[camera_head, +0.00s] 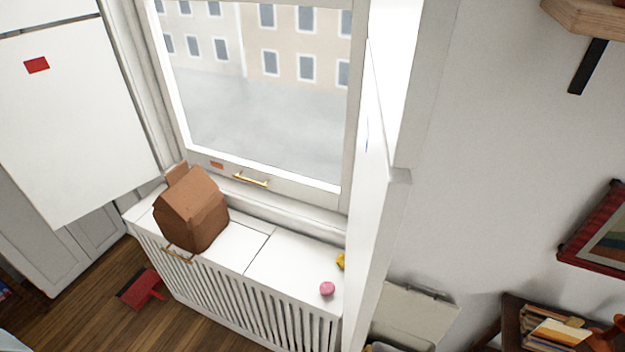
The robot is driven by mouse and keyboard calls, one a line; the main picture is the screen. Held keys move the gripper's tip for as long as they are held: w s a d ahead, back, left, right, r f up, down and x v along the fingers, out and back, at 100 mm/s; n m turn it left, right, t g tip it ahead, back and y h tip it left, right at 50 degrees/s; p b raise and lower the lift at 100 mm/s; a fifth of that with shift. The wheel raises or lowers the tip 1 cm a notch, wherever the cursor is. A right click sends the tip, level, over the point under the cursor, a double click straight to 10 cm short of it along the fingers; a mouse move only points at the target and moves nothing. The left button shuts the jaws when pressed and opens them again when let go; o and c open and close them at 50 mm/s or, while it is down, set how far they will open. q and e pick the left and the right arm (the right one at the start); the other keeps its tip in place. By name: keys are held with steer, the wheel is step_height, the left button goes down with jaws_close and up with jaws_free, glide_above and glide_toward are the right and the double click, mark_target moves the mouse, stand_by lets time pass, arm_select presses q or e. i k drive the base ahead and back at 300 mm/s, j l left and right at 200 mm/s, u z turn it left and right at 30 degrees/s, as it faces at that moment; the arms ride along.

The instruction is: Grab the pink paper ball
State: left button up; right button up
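The pink paper ball (327,289) is small and round. It lies on the white radiator cover (262,262) under the window, near the front edge at its right end. Neither of my grippers shows in the head view, so I cannot see whether they are open or shut.
A brown cardboard box (192,210) stands at the left of the cover. A yellow object (340,261), partly hidden by the white window-side wall, lies behind the ball. A red dustpan-like object (142,289) is on the wooden floor. A dark shelf with books (555,330) stands at right.

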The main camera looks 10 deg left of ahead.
mark_target(326, 288)
steer(key=i+j, duration=0.2)
steer(key=j, duration=0.3)
steer(key=k+j, duration=0.15)
steer(key=j, duration=0.15)
steer(key=i+j+z, duration=0.1)
steer(key=j, duration=0.25)
steer(key=i+j+z, duration=0.2)
steer(key=j, duration=0.5)
steer(key=i+j+z, duration=0.15)
steer(key=j, duration=0.2)
steer(key=i+j+z, duration=0.1)
steer(key=j, duration=0.25)
steer(key=i+j, duration=0.15)
steer(key=i, duration=0.15)
steer(key=l+z, duration=0.05)
